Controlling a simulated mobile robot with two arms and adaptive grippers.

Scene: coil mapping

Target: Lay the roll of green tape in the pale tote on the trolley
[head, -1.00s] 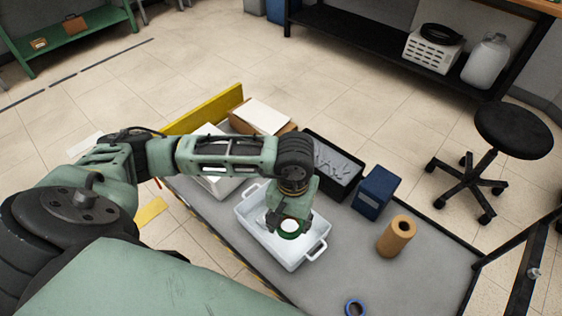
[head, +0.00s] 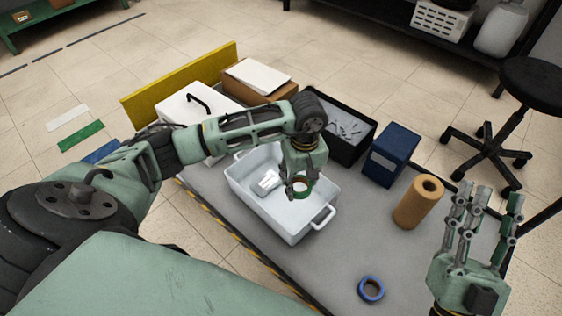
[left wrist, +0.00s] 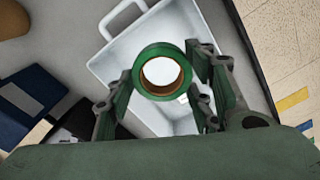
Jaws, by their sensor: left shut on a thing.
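The roll of green tape (head: 303,188) is in the fingers of my left gripper (head: 300,184), over the right part of the pale tote. In the left wrist view the green tape roll (left wrist: 162,52) sits between the two fingers (left wrist: 163,85), with the tote behind it. The pale tote (head: 250,196) stands on the grey trolley (head: 322,264). Inside the tote lies a small white and grey item (head: 265,182). My right gripper (head: 487,212) is raised at the right with its fingers spread apart and nothing between them.
A blue tape roll (head: 371,289), a brown roll (head: 418,201) and a blue box (head: 390,155) stand right of the tote. A black bin (head: 345,140) with grey pieces, a cardboard box (head: 262,86) and a white case (head: 190,112) are behind it. A stool (head: 535,88) stands beyond.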

